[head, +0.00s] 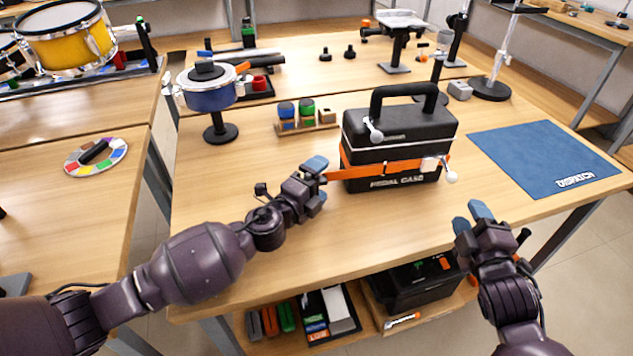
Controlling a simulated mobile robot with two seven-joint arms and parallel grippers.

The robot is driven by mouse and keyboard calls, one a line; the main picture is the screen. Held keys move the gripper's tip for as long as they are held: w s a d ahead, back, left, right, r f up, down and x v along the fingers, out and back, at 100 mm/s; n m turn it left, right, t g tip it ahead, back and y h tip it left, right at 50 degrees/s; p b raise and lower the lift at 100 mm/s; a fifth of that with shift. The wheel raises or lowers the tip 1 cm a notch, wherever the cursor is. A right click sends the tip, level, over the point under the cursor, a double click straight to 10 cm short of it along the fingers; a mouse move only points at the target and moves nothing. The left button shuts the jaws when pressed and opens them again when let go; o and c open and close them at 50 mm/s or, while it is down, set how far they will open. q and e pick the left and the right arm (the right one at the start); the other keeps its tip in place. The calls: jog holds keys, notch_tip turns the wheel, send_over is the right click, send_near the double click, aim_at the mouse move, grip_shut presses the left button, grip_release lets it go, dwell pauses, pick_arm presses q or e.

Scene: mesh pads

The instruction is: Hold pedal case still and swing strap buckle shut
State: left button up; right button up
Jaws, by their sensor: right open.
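The black pedal case (398,135) stands upright on the wooden table, its handle on top. An orange strap (385,168) runs around its front, with a loose-looking end at the left. The pale strap buckle (432,164) is at the case's front right; its lever, with a round white knob, sticks out down and to the right. My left gripper (321,180) is open beside the strap's left end; whether it touches the strap is unclear. My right gripper (470,217) is open and empty, in front of and below the buckle, apart from the case.
A blue dispatch mat (545,158) lies clear to the right. A small wooden block rack (307,124) and a blue drum on a stand (210,95) are left of the case. A vise-like stand (398,42) is behind. The table's front edge is clear.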

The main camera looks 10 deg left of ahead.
pick_arm(q)
jog(key=c, duration=1.4)
jog(key=o, duration=0.9)
jog(key=c, duration=1)
jog(key=shift+o, duration=0.2)
jog(key=shift+s+f, duration=0.1)
jog(key=shift+f, duration=0.25)
